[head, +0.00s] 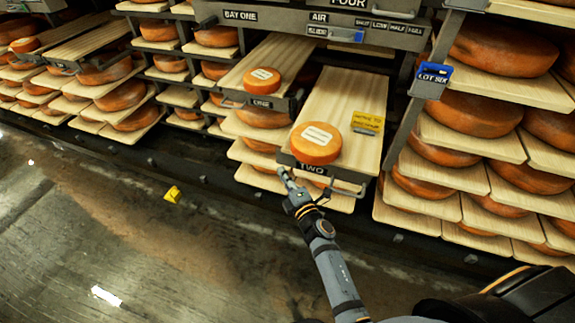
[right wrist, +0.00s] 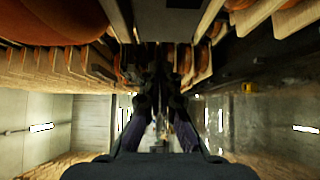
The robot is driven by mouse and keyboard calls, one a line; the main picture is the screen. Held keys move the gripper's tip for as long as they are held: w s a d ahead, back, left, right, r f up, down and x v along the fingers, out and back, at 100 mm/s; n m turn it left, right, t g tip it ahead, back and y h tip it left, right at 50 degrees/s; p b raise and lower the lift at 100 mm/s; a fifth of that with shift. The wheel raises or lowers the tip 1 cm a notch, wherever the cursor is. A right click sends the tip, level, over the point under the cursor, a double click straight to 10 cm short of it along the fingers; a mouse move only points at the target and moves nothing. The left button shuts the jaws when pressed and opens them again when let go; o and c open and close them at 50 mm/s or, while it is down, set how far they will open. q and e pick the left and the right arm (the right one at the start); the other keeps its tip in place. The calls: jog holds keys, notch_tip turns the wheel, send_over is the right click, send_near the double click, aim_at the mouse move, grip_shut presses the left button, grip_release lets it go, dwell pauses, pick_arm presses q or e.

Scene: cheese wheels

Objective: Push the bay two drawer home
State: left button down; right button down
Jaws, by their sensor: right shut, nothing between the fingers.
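The bay two drawer (head: 348,106) is a wooden board standing out from the rack, with a dark front edge labelled TWO (head: 312,168) and a metal bar handle (head: 345,187). An orange cheese wheel (head: 315,144) with a white label lies near its front. In the right wrist view my gripper fingers (right wrist: 158,75) are dark and close together. My left gripper is not in view.
The bay one drawer (head: 285,60) also stands out, to the left, with a cheese wheel (head: 262,80) on it. Cheese shelves (head: 470,140) stand close on the right, with a blue tag (head: 434,72). A yellow object (head: 172,194) lies on the floor. Open floor is at the lower left.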

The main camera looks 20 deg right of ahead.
jog(key=w+d, duration=0.2)
jog(key=w, duration=0.1)
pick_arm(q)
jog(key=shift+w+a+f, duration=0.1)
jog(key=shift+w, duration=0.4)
pick_arm(e)
jog(key=shift+w+d, duration=0.1)
jog(key=shift+w, duration=0.15)
